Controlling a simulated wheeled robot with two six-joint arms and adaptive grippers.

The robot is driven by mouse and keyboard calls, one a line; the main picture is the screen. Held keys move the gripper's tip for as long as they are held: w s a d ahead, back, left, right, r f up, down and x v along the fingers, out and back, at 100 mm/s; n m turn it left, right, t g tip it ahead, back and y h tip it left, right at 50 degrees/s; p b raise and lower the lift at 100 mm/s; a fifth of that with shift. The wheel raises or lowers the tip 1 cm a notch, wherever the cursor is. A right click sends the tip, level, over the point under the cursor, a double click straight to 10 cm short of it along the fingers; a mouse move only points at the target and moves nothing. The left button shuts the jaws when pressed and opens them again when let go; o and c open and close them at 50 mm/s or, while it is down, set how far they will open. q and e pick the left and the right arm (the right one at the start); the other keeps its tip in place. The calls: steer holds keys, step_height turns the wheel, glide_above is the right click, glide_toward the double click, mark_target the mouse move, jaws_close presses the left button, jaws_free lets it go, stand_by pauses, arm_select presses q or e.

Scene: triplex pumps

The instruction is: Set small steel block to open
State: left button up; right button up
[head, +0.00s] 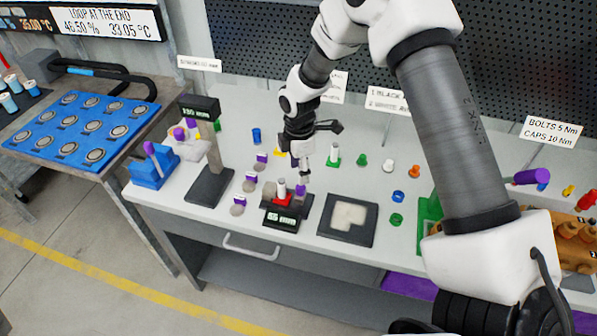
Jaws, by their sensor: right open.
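A small dark device with a green "65 mm" display (280,219) stands on the bench near its front edge. Small grey block-like parts (269,189) show on its top, beside a white pin on a red base (282,191). I cannot tell for sure which part is the small steel block, or whether it is open or shut. My right gripper (303,173) is open and points down just above and behind the device's right side. It seems empty; its fingertips are small and partly merge with the parts below. My left gripper is not in view.
A dark gauge stand with a display (201,107) rises to the left. A dark tray with a pale insert (347,219) lies to the right of the device. Purple-and-grey pieces (250,181) and several coloured caps (398,197) stand around. A perforated panel (260,40) closes the back.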

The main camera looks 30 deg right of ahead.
mark_target(300, 187)
step_height(300, 187, down, 8)
steer(key=shift+w+r+p, duration=0.1)
steer(key=shift+r+p, duration=0.1)
steer(key=shift+p, duration=0.75)
